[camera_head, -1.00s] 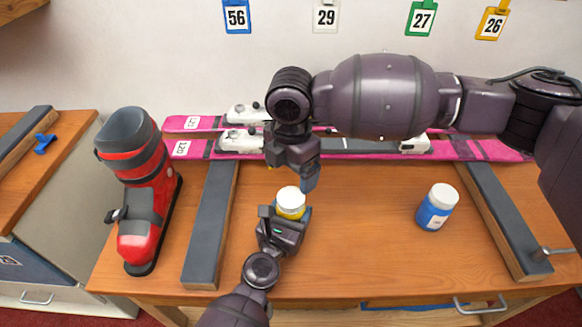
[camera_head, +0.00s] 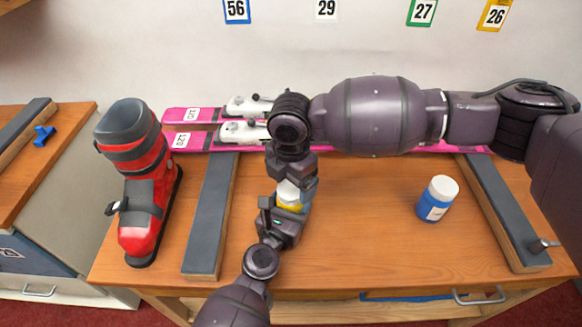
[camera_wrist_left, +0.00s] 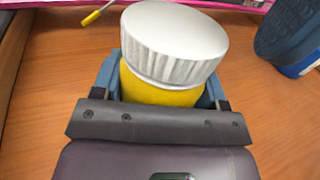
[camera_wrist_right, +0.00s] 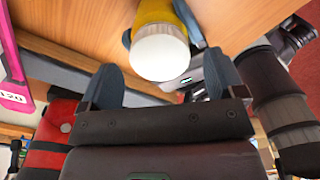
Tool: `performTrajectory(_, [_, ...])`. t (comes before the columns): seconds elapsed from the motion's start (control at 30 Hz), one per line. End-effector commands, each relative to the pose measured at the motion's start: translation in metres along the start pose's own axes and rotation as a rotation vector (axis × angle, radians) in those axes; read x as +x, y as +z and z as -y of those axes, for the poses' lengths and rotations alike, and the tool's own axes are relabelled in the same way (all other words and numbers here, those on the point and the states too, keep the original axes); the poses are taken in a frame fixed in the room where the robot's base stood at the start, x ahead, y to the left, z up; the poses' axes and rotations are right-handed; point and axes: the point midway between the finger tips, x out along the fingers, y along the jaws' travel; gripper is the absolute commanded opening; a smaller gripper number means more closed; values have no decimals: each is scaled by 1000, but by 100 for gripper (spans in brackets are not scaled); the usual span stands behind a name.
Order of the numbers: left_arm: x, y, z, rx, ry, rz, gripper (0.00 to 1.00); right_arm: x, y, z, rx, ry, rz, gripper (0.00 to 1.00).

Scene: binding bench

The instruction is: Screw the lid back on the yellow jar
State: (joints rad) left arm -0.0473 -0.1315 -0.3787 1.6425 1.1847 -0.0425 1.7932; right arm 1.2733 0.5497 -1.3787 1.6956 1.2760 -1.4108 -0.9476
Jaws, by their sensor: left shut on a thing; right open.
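The yellow jar (camera_wrist_left: 160,88) stands upright on the bench, with its white ribbed lid (camera_wrist_left: 172,45) resting on top. I cannot tell how tight the lid is. My left gripper (camera_head: 286,212) is shut around the jar's yellow body; its fingers flank the jar in the left wrist view (camera_wrist_left: 160,85). My right gripper (camera_head: 296,184) is open, coming down from above at the lid. In the right wrist view the white lid (camera_wrist_right: 160,55) lies between and just beyond the two open fingers (camera_wrist_right: 165,75). In the head view my right gripper partly hides the lid.
A blue jar with a white lid (camera_head: 437,199) stands to the right on the bench. A red ski boot (camera_head: 145,190) stands at the left. Pink skis (camera_head: 190,140) lie along the back. Grey-topped supports (camera_head: 212,215) lie on both sides.

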Motion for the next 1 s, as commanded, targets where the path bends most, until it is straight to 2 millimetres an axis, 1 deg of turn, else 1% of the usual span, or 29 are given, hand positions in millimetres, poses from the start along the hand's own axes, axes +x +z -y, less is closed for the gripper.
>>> performTrajectory(0.1, [0,0,0,0,0,0,0,11,0,0,0,1,0,88])
performTrajectory(0.2, [0,0,0,0,0,0,0,16,0,0,0,1,2,88])
performTrajectory(0.57, [0,0,0,0,0,0,0,19,0,0,0,2,1,88])
performTrajectory(0.8, [0,0,0,0,0,0,0,19,0,0,0,2,1,52])
performTrajectory(0.9, [0,0,0,0,0,0,0,19,0,0,0,2,1,38])
performTrajectory(1.0, [0,0,0,0,0,0,0,19,0,0,0,2,1,37])
